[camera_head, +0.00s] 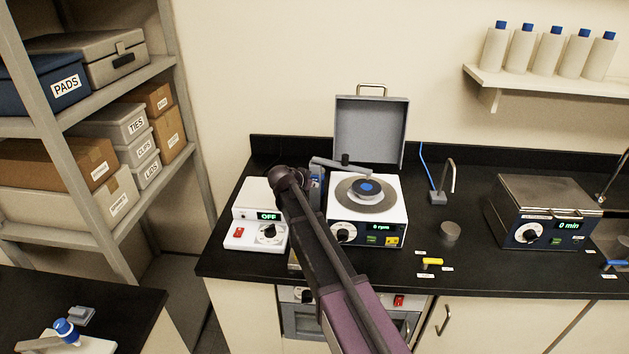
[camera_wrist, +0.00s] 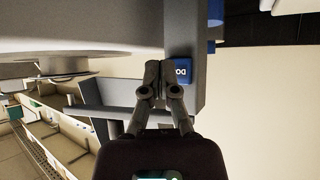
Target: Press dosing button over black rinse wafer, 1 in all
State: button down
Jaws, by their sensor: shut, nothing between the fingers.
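A spin unit (camera_head: 338,211) with a white top and a dark blue front sits on the black bench, its grey lid open. On its round grey plate (camera_head: 350,201) lies a small disc (camera_head: 368,187), blue in the middle with a dark rim. My gripper (camera_wrist: 162,80) is shut and empty. In the wrist view its tips are beside a blue dosing button (camera_wrist: 182,71) with partly hidden white letters. I cannot tell whether they touch. My arm hides the gripper in the head view.
A white hotplate unit (camera_head: 262,236) reading OFF stands left of the spin unit. On the right are a grey puck (camera_head: 450,231), a yellow-handled tool (camera_head: 433,262) and a blue box unit (camera_head: 500,222). Bottles (camera_head: 555,47) stand on a wall shelf.

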jog(key=shift+s, duration=0.1)
jog(key=shift+s+a, duration=0.2)
jog(key=shift+s, duration=1)
jog(key=shift+s+a, duration=0.15)
jog(key=shift+s, duration=1.05)
